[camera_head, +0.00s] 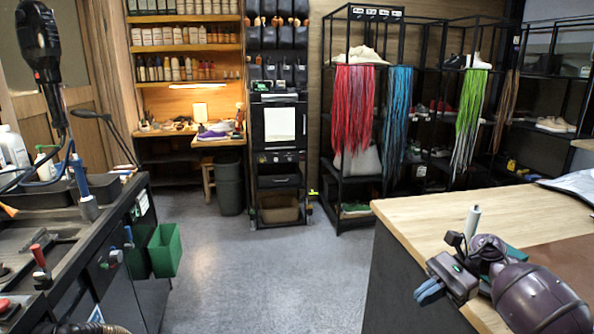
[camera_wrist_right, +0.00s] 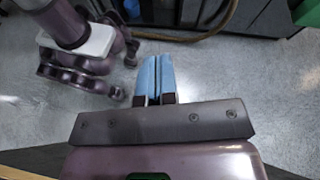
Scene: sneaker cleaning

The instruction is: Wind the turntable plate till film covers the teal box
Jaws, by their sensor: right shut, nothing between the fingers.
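My right gripper (camera_head: 430,291) hangs at the left edge of the wooden table (camera_head: 425,212), its blue fingertips over the floor side. In the right wrist view its fingers (camera_wrist_right: 155,76) are together and empty, with floor beneath them. A dark teal piece (camera_head: 516,259) shows on the table behind my right arm; the arm hides most of it, so I cannot tell whether it is the teal box. A pale upright cylinder (camera_head: 472,222) stands just behind the gripper. I cannot make out the turntable plate or the film with certainty. My left gripper is out of view.
A brown mat (camera_head: 563,262) and a grey sheet-like item (camera_head: 574,185) lie on the table. A cluttered dark bench (camera_head: 60,240) with a green bin (camera_head: 164,250) stands at left. The floor (camera_head: 270,275) between is clear. Shelves with coloured laces (camera_head: 355,110) stand behind.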

